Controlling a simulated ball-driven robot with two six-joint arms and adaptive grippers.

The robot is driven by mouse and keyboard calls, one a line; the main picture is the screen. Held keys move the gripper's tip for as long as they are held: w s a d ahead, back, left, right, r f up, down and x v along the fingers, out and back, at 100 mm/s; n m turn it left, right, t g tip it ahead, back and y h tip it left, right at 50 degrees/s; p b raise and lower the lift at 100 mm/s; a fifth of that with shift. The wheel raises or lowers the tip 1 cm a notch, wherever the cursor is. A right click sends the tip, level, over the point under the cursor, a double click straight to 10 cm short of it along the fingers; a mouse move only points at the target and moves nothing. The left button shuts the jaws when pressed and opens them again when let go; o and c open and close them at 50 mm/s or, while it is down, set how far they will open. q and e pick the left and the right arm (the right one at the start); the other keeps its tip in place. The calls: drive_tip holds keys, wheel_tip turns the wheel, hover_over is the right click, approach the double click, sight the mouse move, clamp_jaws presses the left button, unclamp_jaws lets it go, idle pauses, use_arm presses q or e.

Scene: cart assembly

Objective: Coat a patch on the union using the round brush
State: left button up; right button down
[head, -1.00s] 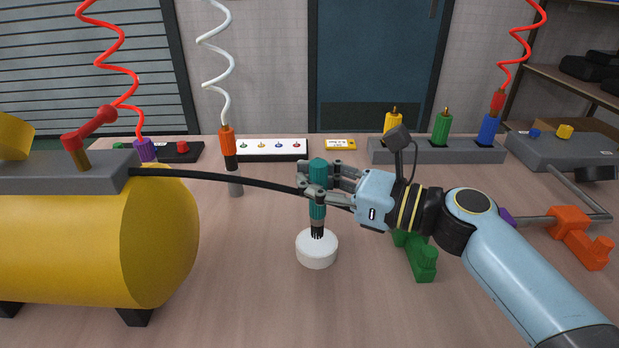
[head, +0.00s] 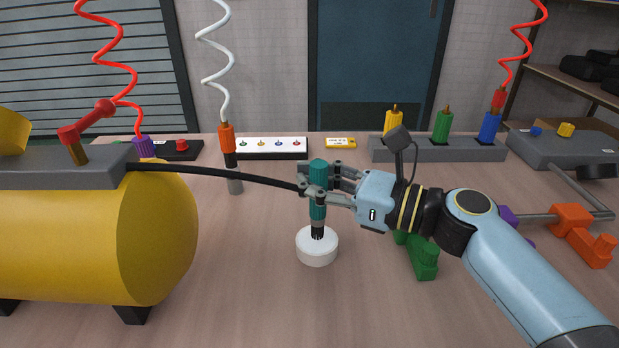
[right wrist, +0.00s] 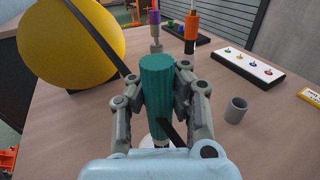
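My right gripper (head: 322,186) is shut around the teal handle of the round brush (head: 318,176). The brush is upright, its dark lower end at the opening of a round white pot (head: 317,252) on the table. How deep the bristles sit is hidden. In the right wrist view, the teal handle (right wrist: 158,90) stands between the two fingers (right wrist: 160,100). A grey hollow cylinder (head: 235,186) stands on the table to the left; it also shows in the right wrist view (right wrist: 235,110). I cannot tell which part is the union. My left gripper is out of view.
A yellow tank (head: 100,245) fills the left; a thin black hose (head: 220,175) reaches from its grey top to my right gripper. Green (head: 424,258) and orange (head: 572,219) fittings lie on the right. Grey tool holders (head: 438,150) line the back. The front middle is clear.

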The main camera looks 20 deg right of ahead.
drive_tip(key=shift+f+b, duration=0.3)
drive_tip(key=shift+f, duration=0.15)
drive_tip(key=shift+f, duration=0.2)
idle(1.2)
drive_tip(key=shift+r, duration=0.1)
wheel_tip(320, 180, up, 7)
drive_tip(key=p, duration=0.7)
idle(0.4)
